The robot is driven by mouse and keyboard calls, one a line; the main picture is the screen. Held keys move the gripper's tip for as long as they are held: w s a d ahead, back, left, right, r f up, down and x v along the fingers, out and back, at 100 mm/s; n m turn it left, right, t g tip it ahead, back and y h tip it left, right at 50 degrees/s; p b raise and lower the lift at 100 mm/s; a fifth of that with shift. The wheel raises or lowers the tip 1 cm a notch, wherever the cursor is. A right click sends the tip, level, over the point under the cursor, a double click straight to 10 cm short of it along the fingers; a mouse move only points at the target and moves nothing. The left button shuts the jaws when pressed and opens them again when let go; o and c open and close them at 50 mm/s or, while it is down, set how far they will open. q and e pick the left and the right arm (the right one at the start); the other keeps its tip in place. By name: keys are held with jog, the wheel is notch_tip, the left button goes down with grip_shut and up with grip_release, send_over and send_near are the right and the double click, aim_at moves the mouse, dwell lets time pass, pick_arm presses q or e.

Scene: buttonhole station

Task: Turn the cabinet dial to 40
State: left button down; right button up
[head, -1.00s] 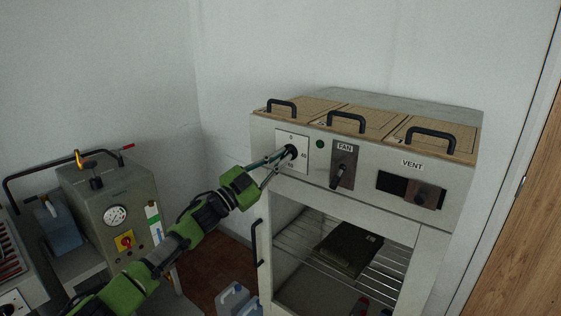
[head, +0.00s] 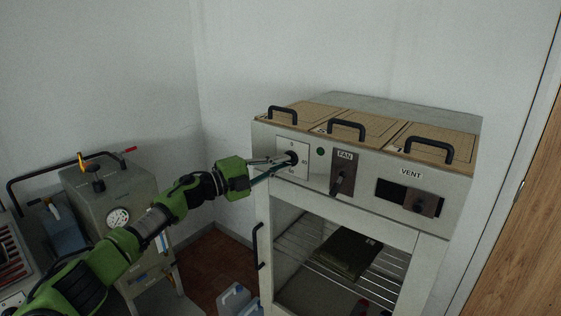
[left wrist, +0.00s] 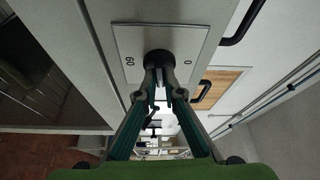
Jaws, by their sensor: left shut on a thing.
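The cabinet (head: 387,218) stands at the right in the head view. Its black dial (head: 292,158) sits on a white square plate (head: 284,147) at the left end of the front panel. My left gripper (head: 287,160) reaches it from the left and is shut on the dial. In the left wrist view the dial (left wrist: 158,60) is between the fingertips (left wrist: 159,72), with the marks 60 and 0 readable on the plate (left wrist: 195,42). The dial's pointer is hidden, so its setting cannot be read. My right gripper is not in view.
A FAN switch (head: 341,180) and a VENT slider (head: 421,204) are right of the dial. Handled lids (head: 346,127) lie on top. The cabinet's front is open, with a dark block (head: 347,254) on a wire shelf. A grey machine with a gauge (head: 117,217) stands left, near my arm.

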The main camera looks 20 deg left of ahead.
pick_arm(q)
jog(key=shift+m+g, duration=0.3)
jog(key=shift+m, duration=0.2)
jog(key=c, duration=2.2)
grip_release()
jog(key=shift+o, duration=0.2)
jog(key=v, duration=1.2)
jog(key=shift+s, duration=0.1)
